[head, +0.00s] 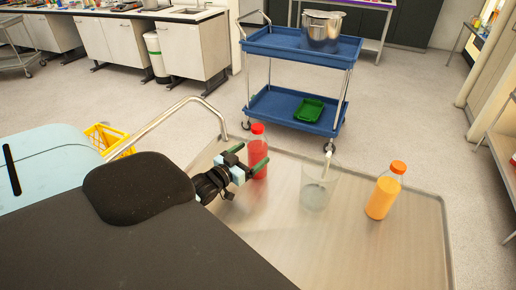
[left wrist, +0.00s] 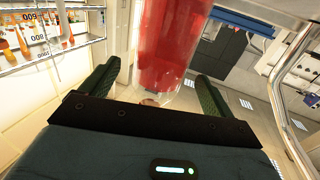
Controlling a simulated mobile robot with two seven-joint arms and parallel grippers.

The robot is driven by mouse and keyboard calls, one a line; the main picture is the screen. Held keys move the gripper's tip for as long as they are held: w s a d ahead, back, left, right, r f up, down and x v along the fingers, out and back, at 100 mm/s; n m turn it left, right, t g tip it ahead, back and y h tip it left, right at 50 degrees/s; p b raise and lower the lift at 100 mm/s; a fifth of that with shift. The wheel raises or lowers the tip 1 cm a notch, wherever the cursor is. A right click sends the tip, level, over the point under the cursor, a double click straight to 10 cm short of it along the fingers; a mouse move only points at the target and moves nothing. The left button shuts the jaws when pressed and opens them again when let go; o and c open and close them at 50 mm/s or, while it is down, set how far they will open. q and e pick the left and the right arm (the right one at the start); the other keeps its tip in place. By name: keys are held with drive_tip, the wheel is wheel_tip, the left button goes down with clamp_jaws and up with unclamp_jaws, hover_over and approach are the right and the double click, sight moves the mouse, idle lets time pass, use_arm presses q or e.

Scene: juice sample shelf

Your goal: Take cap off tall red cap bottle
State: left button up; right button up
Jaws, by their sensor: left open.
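The tall bottle of red juice (head: 258,158) stands upright on the tray-like top in the head view, with its red cap (head: 258,128) on top. My left gripper (head: 251,160) is at the bottle's body, below the cap, with its fingers on either side. In the left wrist view the red bottle (left wrist: 173,45) shows large between the open fingers of the left gripper (left wrist: 160,92), with gaps visible beside it. The cap is out of the left wrist view. My right gripper is not in view.
A clear beaker (head: 316,188) with a white stick stands right of the red bottle. An orange juice bottle (head: 382,197) with an orange cap stands farther right. The metal top (head: 345,255) is bare in front. A blue cart (head: 303,44) stands behind.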

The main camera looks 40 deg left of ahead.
use_arm(q)
drive_tip(key=shift+w+f, duration=0.2)
drive_tip(key=shift+w, duration=2.6)
drive_tip(key=c, duration=1.4)
drive_tip(key=shift+r, duration=0.15)
drive_tip(key=shift+c, duration=0.3)
